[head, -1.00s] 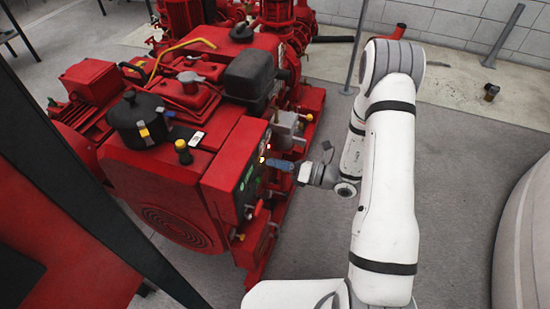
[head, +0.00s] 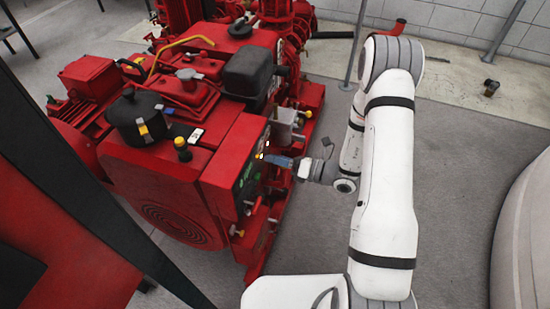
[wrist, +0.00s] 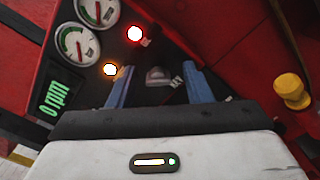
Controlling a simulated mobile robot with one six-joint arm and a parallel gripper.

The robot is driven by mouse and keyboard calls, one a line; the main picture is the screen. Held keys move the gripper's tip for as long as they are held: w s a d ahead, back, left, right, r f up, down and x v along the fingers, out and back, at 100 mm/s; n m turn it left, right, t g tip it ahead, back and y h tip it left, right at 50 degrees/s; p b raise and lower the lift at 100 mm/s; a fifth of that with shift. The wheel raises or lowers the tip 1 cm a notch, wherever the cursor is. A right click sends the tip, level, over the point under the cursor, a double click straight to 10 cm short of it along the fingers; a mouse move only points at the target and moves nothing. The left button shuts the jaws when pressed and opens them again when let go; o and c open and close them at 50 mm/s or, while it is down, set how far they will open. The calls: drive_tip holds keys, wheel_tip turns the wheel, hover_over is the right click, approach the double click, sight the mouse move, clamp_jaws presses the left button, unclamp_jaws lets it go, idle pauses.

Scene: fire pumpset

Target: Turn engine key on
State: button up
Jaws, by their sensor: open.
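The engine's control panel (head: 247,184) is on the right side of the red engine (head: 160,170). The wrist view shows it close up, with a small grey key-like piece (wrist: 157,76) on its dark face. My gripper (wrist: 158,72) is open, its two blue fingers on either side of that piece. I cannot tell whether they touch it. In the head view my gripper (head: 278,162) is close against the panel, and the key is too small to make out there.
Beside the fingers are a lit red lamp (wrist: 134,33) and a lit orange lamp (wrist: 110,69). Two round gauges (wrist: 77,44) and a green display (wrist: 55,92) reading 0 rpm are at left. A yellow knob (wrist: 292,90) is at right.

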drive_tip(key=shift+d, duration=0.1)
drive_tip(key=v, duration=0.7)
drive_tip(key=shift+s+d+p, duration=0.15)
drive_tip(key=shift+d+p, duration=0.1)
drive_tip(key=shift+p, duration=0.2)
drive_tip(key=s+a+r+n+g+h+p, duration=0.1)
drive_tip(key=s+r+n+g+h+p, duration=0.35)
drive_tip(key=r+n, duration=0.5)
drive_tip(key=s+a+r+n+g+h+p, duration=0.2)
drive_tip(key=s+r+n+g+p, duration=0.25)
drive_tip(key=s+r+n, duration=0.5)
drive_tip(key=s+d+r+n+t+h+p, duration=0.1)
drive_tip(key=d+r+n+t+h+p, duration=0.1)
drive_tip(key=r, duration=0.7)
drive_tip(key=s+d+r+n+t+h+p, duration=0.2)
drive_tip(key=d+r+n+h+p, duration=0.3)
drive_tip(key=r+n, duration=0.5)
drive_tip(key=d+t+h, duration=0.1)
drive_tip(key=d+h, duration=0.1)
drive_tip(key=h, duration=0.1)
drive_tip(key=shift+d+r+p, duration=0.2)
drive_tip(key=shift+p, duration=0.1)
